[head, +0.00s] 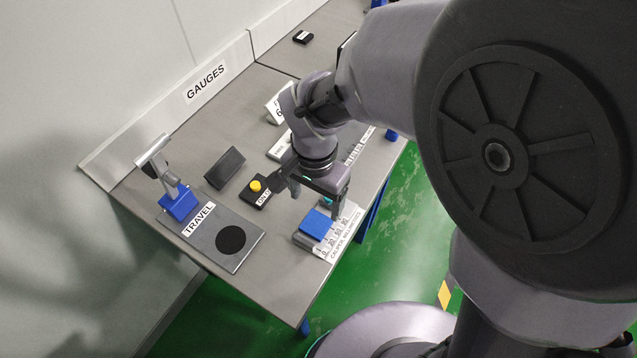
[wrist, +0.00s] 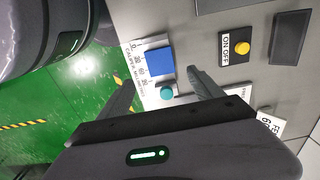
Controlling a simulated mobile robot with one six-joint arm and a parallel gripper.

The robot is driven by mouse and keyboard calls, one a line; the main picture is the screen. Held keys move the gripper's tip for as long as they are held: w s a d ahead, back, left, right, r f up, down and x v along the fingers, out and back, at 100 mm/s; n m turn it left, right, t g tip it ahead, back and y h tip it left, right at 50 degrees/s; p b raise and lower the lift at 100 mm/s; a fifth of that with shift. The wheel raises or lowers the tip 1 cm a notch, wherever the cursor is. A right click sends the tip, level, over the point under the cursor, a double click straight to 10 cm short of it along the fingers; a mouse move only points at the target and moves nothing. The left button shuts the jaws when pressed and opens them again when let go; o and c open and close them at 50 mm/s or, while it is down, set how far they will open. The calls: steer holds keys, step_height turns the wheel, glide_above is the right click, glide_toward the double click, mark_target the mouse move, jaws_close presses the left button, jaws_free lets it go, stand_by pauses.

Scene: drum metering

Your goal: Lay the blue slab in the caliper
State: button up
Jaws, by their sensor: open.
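The blue slab (head: 316,223) lies flat on the caliper (head: 326,250) near the front edge of the bench, beside its printed millimetre scale. In the wrist view the slab (wrist: 160,61) sits next to the scale of the caliper (wrist: 140,57), toward its low-number end. My gripper (head: 317,203) is above the caliper, near the slab. In the wrist view my gripper (wrist: 163,84) has its fingers spread wide with nothing between them, and the slab is just beyond the fingertips. A teal round button (wrist: 166,93) shows on the caliper between the fingers.
An ON OFF box (head: 260,193) with a yellow button stands left of my gripper. A dark angled block (head: 225,168) is behind it. The TRAVEL plate (head: 203,235) with a blue-based stand (head: 178,203) is at the left. Bare bench (head: 285,275) lies between this plate and the caliper.

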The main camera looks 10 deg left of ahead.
steer(key=s+d+r+t+y, duration=0.1)
steer(key=s+d+r+t, duration=0.2)
steer(key=d+r, duration=0.5)
steer(key=s+d+r+t+y, duration=0.1)
steer(key=s+d+r, duration=0.3)
steer(key=d+r, duration=0.4)
steer(key=shift+d+r+t, duration=0.15)
steer(key=shift+r+t, duration=0.4)
steer(key=shift+t, duration=0.35)
step_height(320, 180, down, 2)
steer(key=shift+f+b, duration=0.1)
steer(key=shift+b, duration=0.85)
